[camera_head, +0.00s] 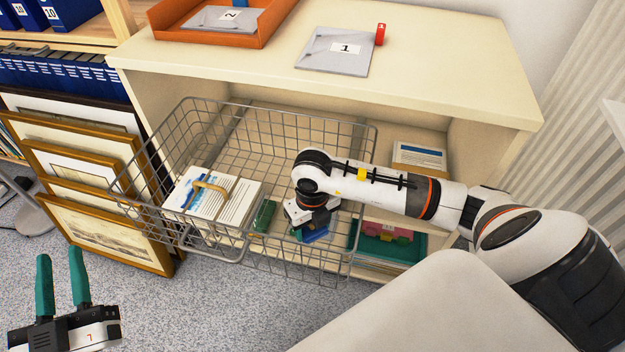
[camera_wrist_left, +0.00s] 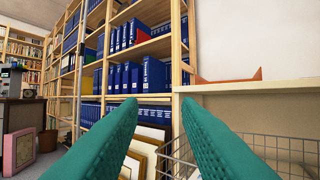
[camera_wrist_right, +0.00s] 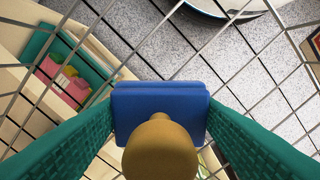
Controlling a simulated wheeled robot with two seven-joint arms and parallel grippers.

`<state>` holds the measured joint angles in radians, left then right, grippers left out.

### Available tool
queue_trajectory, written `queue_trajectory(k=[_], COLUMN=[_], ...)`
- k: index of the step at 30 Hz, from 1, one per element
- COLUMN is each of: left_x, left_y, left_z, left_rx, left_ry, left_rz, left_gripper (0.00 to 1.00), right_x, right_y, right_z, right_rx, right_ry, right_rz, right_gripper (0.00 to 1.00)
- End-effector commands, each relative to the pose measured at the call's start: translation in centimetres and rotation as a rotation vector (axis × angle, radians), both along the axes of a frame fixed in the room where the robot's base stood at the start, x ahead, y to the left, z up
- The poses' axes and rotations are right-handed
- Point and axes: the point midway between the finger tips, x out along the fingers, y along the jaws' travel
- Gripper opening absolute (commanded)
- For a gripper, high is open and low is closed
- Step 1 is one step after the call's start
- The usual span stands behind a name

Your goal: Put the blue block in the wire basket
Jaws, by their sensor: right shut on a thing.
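The wire basket (camera_head: 362,150) is a grey mesh box sticking out from the front of the cream shelf unit. My right gripper (camera_wrist_right: 160,115) is shut on the blue block (camera_wrist_right: 135,97), with a teal finger on each side of it. The block has a tan knob (camera_wrist_right: 160,150) facing the wrist camera. In the head view the blue block (camera_head: 315,236) shows below my right wrist, at the basket's front right, with mesh around it. Whether it touches the basket floor cannot be told. My left gripper (camera_head: 61,265) is open and empty at the lower left, away from the basket.
A white box or paper stack (camera_head: 236,204) with a tan handle sits in the basket's left part. Beside the basket, a green tray (camera_head: 385,250) holds pink and other blocks. Framed prints (camera_head: 90,235) lean at left. An orange tray (camera_head: 170,22) and grey folder (camera_head: 325,58) lie on top.

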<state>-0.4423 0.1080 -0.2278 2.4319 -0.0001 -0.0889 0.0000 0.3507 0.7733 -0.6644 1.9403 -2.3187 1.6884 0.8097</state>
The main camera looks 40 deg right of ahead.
Motion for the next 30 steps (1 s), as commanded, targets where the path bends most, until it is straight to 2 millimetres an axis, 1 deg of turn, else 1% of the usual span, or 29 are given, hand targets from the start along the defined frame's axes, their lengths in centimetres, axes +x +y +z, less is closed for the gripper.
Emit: queue_trajectory(k=[3,4,6,8,18,20,23,26,30], left_x=[-0.1,-0.1,-0.1,-0.1,-0.1,0.1,0.3,0.5,0.2], left_y=[0.0,-0.1,-0.1,-0.1,-0.1,0.0,0.2,0.4,0.9], left_z=[0.3,0.4,0.4,0.4,0.4,0.0,-1.2,-2.9,-5.8], left_rx=[-0.007,-0.008,-0.007,-0.007,-0.005,0.002,0.025,0.055,0.103], left_ry=[-0.023,-0.028,-0.027,-0.026,-0.019,0.009,0.096,0.211,0.397], left_rz=[-0.001,-0.002,-0.002,-0.002,-0.002,0.0,0.006,0.013,0.024], left_gripper=[0.31,0.31,0.31,0.31,0.31,0.31,0.31,0.31,0.31], right_x=[0.0,0.0,0.0,0.0,0.0,0.0,0.0,0.1,0.1], right_y=[0.0,0.0,0.0,0.0,0.0,0.0,-0.1,-0.1,0.0], right_z=[-0.2,-0.2,-0.2,-0.2,0.0,0.2,1.4,2.9,5.3], right_rx=[0.0,-0.001,0.0,0.0,0.0,0.0,-0.001,-0.001,-0.001], right_ry=[0.0,0.0,0.0,0.0,0.0,0.0,-0.001,-0.003,-0.003], right_rz=[0.0,0.0,0.0,-0.001,0.0,0.0,-0.001,0.0,0.0], right_gripper=[0.35,0.6,0.71,0.8,0.8,0.8,0.8,0.8,0.8])
